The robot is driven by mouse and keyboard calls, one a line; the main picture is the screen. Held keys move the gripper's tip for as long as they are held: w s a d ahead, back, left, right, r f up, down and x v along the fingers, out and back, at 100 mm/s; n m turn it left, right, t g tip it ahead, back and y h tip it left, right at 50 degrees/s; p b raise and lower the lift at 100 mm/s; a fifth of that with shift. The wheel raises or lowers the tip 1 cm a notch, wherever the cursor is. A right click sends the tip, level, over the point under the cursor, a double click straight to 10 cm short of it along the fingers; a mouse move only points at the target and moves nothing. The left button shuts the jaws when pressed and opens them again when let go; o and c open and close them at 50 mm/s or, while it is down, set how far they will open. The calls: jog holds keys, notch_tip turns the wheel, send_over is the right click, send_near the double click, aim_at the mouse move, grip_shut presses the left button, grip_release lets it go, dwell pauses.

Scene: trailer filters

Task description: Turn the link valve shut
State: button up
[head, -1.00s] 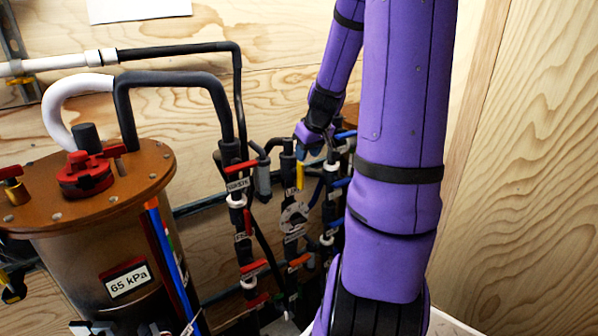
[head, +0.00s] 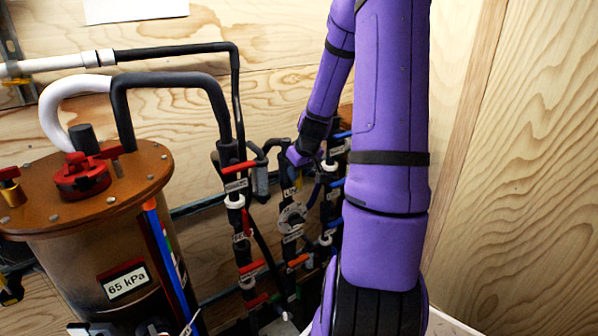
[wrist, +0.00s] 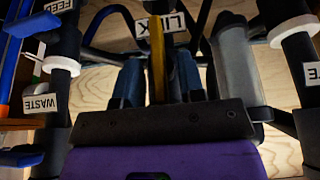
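The link valve has a yellow lever handle (wrist: 157,55), standing upright in the wrist view beside the LINK label (wrist: 173,23), which appears upside down. My gripper (wrist: 159,75) is open, with one dark finger on each side of the yellow handle. Gaps show between the handle and the fingers, so I see no grip on it. The handle's near end is hidden by the gripper body. In the head view my gripper (head: 300,160) is at the top of the middle pipe, just above the link label (head: 290,192), and hides most of the handle.
Pipes with red, orange and blue handles stand close on both sides. A WASTE label (wrist: 40,102) and a grey cylinder (wrist: 238,75) flank my gripper. A brown-topped tank (head: 90,190) with a 65 kPa display (head: 126,283) stands at left. A wooden wall (head: 520,170) is at right.

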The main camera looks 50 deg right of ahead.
grip_shut()
jog(key=shift+d+y, duration=0.15)
jog(key=shift+y, duration=0.25)
jog(key=m+t+y, duration=0.1)
jog(key=t+y, duration=0.1)
jog(key=y, duration=0.3)
jog(key=d+f+m+t+y, duration=0.1)
jog(key=m+t+y, duration=0.1)
jog(key=y, duration=0.2)
jog(key=d+f+m+t+y, duration=0.1)
jog(key=t+y, duration=0.1)
jog(key=y, duration=0.3)
jog(key=shift+s+f+m+y, duration=0.1)
jog(key=shift+s+m+y, duration=0.2)
jog(key=shift+a, duration=0.1)
dwell(0.6)
jog(key=shift+o, duration=0.7)
grip_release()
